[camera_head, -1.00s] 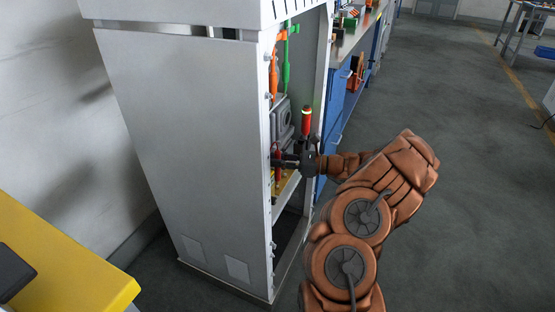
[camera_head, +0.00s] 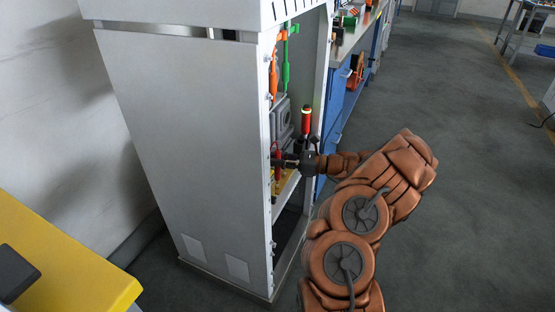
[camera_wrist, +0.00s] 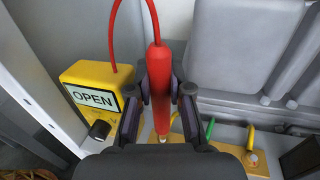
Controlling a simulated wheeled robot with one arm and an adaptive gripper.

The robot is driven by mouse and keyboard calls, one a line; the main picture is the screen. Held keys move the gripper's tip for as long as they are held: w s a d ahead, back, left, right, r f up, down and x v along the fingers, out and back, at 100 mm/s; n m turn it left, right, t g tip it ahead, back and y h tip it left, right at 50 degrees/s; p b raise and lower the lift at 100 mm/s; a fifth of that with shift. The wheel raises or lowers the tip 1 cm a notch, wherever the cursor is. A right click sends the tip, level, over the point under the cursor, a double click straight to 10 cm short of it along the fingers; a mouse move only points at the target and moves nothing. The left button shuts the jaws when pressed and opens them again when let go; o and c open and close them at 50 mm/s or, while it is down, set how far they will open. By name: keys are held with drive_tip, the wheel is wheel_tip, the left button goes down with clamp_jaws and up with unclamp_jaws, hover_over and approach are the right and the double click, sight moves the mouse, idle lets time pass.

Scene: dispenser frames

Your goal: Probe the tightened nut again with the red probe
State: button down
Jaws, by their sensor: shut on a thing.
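My gripper (camera_wrist: 160,100) is shut on the red probe (camera_wrist: 159,75), which points down between its fingers in the wrist view. In the head view my gripper (camera_head: 279,161) reaches into the open cabinet front. The probe's tip meets the area of a brass-coloured stud or nut (camera_wrist: 163,139) on the tan terminal strip (camera_wrist: 229,149); whether they touch is not clear, as my gripper body covers part of it. A red lead runs from the probe to a yellow meter (camera_wrist: 80,74), whose display (camera_wrist: 92,98) reads OPEN.
Green (camera_wrist: 210,128) and yellow (camera_wrist: 250,137) wires rise from the strip to the right. A grey housing (camera_wrist: 240,45) stands behind. The grey cabinet's (camera_head: 185,150) side wall is close on the left. A red-handled tool (camera_head: 306,120) stands upright near the opening.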

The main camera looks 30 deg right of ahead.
sight(277, 150)
drive_tip(key=shift+f, duration=0.35)
idle(1.6)
drive_tip(key=shift+p, duration=0.3)
drive_tip(key=shift+r+p, duration=1.8)
drive_tip(key=shift+r, duration=0.7)
